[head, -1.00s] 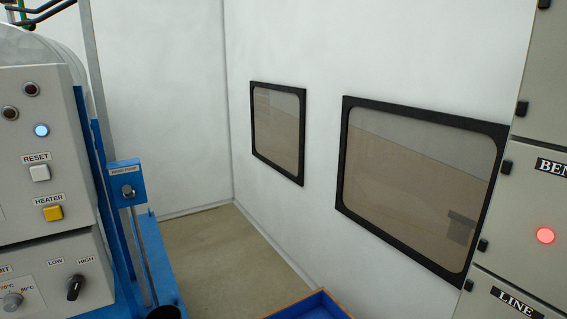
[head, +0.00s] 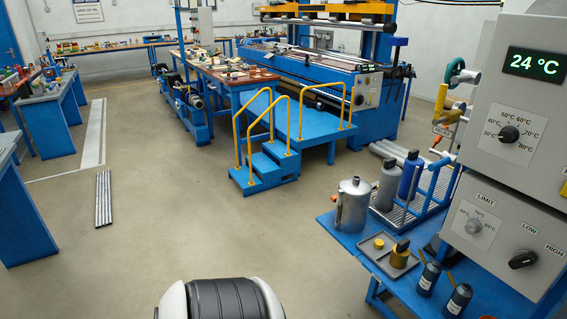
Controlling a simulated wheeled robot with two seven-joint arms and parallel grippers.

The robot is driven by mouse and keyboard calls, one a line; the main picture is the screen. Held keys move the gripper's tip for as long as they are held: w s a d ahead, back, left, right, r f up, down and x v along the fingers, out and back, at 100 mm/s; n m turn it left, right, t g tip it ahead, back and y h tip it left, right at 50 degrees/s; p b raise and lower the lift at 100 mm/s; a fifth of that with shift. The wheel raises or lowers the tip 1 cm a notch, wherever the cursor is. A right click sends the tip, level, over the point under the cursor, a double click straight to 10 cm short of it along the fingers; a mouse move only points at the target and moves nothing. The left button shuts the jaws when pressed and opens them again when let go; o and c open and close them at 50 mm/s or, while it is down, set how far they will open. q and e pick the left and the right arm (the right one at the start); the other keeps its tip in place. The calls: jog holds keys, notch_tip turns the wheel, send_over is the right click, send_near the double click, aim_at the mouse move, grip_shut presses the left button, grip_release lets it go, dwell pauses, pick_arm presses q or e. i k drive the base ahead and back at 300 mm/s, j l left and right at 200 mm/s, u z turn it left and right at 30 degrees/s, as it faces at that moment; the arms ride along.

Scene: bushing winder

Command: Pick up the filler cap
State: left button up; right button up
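A small round yellow cap (head: 379,243), which may be the filler cap, lies in a shallow grey tray (head: 372,256) on the blue bench at the lower right. Beside it in the same tray stands a yellow piece with a dark top (head: 400,253); I cannot tell what it is. Neither of my grippers shows in the head view, so their state is hidden.
A grey metal jug (head: 352,203), a grey bottle (head: 388,185) and a blue bottle (head: 410,178) stand behind the tray. Two dark bottles (head: 428,278) (head: 458,300) stand at its right. A control cabinet (head: 520,140) reading 24 °C rises at right.

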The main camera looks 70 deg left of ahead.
aim_at(378, 243)
jog(key=u, duration=1.4)
